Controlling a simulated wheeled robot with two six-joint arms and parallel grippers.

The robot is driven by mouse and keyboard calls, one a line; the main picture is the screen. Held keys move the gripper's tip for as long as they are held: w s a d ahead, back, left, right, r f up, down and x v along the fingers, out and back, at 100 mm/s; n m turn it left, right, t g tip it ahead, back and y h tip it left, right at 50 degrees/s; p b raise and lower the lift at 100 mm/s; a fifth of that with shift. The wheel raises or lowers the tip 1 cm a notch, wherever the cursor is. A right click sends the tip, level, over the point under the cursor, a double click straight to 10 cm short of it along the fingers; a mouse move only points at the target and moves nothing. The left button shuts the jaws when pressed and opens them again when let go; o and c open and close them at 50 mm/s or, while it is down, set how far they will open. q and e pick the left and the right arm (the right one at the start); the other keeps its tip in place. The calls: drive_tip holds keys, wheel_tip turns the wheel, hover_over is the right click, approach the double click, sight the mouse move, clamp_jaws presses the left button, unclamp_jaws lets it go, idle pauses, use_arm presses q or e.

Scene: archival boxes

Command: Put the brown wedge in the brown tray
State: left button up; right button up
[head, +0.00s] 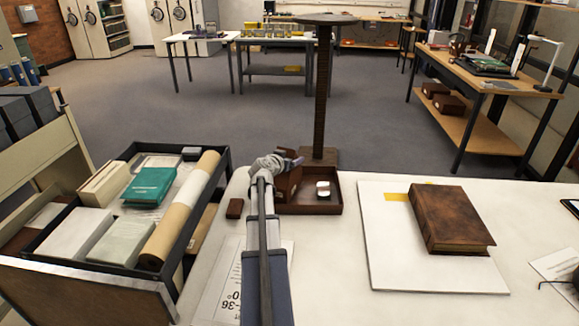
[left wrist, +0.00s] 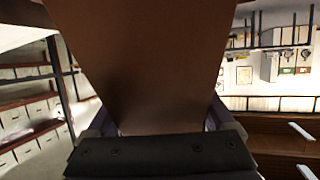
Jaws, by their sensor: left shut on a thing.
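My left gripper (head: 285,163) reaches out from the bottom middle and is shut on the brown wedge (head: 289,184), which is at the left end of the brown tray (head: 312,208). In the left wrist view the wedge (left wrist: 135,60) fills the middle as a broad brown face between the fingers. The tray is low and open, with small white items (head: 323,189) in it. The arm hides part of its left side, and I cannot tell whether the wedge touches the tray floor. My right gripper is not in view.
A small dark brown block (head: 235,208) lies on the white table left of my arm. A thick brown book (head: 450,218) lies on a white board (head: 385,240) to the right. A dark-rimmed cart tray (head: 205,215) with boxes stands left. A round-topped stand (head: 323,90) rises behind the tray.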

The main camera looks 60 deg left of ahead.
use_arm(q)
drive_tip(key=shift+f, duration=0.4)
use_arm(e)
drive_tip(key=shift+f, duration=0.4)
use_arm(q)
drive_tip(key=shift+f, duration=0.15)
drive_tip(key=o, duration=1.5)
drive_tip(key=shift+o, duration=0.2)
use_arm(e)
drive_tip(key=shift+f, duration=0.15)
use_arm(q)
drive_tip(key=p+v, duration=0.4)
drive_tip(key=v, duration=0.8)
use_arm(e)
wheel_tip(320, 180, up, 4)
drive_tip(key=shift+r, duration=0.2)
